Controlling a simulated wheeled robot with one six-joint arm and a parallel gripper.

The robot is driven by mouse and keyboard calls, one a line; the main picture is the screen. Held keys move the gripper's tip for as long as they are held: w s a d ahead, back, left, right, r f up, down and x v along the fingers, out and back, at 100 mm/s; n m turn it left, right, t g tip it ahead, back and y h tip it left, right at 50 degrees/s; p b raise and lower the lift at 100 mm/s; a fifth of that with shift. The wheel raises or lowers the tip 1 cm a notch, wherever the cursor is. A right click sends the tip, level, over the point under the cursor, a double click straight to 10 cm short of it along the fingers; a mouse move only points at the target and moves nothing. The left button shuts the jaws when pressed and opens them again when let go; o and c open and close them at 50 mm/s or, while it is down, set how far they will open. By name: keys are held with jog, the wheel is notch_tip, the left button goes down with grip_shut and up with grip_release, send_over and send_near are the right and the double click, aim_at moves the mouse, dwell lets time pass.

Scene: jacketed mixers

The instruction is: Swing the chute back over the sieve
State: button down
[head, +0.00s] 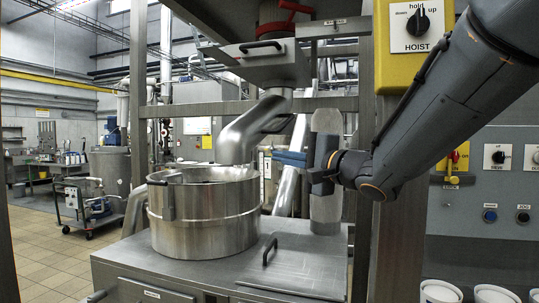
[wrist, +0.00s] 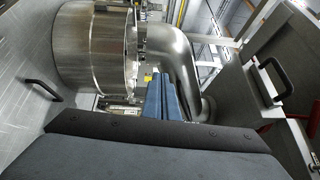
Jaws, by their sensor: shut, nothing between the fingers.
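The chute (head: 240,136) is a bent, polished steel pipe hanging below a square steel inlet box. Its open mouth is above the right part of a round steel drum, which looks like the sieve (head: 205,222); the drum stands on a steel deck. My gripper (head: 278,157) has blue fingers, shut and empty, beside the chute's lower right, above and right of the drum. In the wrist view the drum (wrist: 95,48) is at left, the chute (wrist: 172,48) bends down beside it, and my fingers (wrist: 160,80) point between them. Contact with the chute cannot be told.
A black handle (head: 270,250) stands up from the deck lid. The inlet box (head: 262,62) has another black handle and a red lever above. A yellow hoist switch box (head: 415,45) is on a steel post near my arm. White tubs (head: 440,292) are at lower right.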

jog(key=p+x, duration=0.1)
jog(key=x, duration=0.8)
jog(key=shift+w, duration=0.15)
